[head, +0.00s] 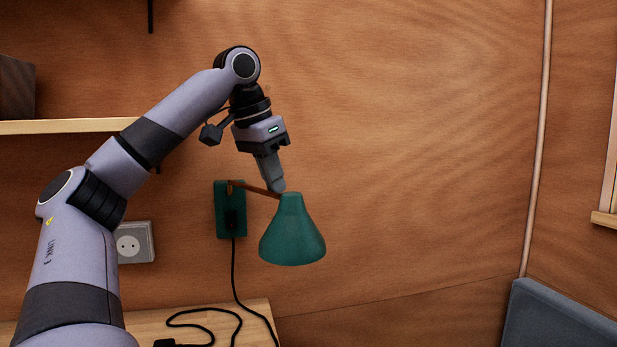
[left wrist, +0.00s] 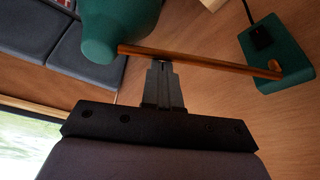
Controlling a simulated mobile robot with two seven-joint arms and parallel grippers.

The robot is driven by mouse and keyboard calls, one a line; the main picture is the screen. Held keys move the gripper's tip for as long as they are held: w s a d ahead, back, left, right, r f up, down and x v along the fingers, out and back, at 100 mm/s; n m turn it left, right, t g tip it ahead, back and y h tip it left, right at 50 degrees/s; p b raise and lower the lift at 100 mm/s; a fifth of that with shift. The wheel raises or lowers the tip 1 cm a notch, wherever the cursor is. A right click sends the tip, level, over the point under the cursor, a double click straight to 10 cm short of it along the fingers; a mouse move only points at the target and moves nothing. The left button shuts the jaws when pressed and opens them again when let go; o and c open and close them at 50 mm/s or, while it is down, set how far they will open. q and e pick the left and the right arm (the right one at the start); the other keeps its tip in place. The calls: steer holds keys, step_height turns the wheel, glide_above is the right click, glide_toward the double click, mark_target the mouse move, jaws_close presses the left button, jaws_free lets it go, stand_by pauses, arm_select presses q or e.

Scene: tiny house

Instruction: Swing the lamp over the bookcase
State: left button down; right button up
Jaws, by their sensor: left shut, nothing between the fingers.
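The green wall lamp has a bell-shaped shade (head: 293,238) that hangs from a short copper-brown arm (head: 256,189). The arm runs to a green wall plate (head: 222,212) on the wooden wall, and the shade is to the right of the plate. My left gripper (head: 278,188) is shut and empty, its fingertips at the lamp's arm just by the top of the shade. In the left wrist view the shut fingertips (left wrist: 160,64) are right at the lamp's arm (left wrist: 205,63); I cannot tell whether they touch. The bookcase is not clearly identifiable. My right gripper is not in view.
A wooden shelf (head: 60,127) with a dark box (head: 16,88) is at upper left. A wall socket (head: 135,242) is below it. A black cord (head: 234,270) runs down from the lamp onto a wooden top (head: 262,308). The wall right of the shade is clear.

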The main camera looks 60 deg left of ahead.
arm_select(q)
steer(key=shift+s+d+m+h, duration=0.15)
steer(key=shift+s+m+h, duration=0.15)
steer(key=shift+s+m, duration=0.85)
steer(key=shift+s+a+m+h+b, duration=0.15)
steer(key=shift+s+m+h+b, duration=0.35)
steer(key=shift+s, duration=0.9)
steer(key=shift+s+a+m+b, duration=0.1)
steer(key=shift+s+m+b, duration=0.15)
steer(key=shift+s+m, duration=0.85)
steer(key=shift+s+n, duration=0.3)
steer(key=shift+n, duration=0.05)
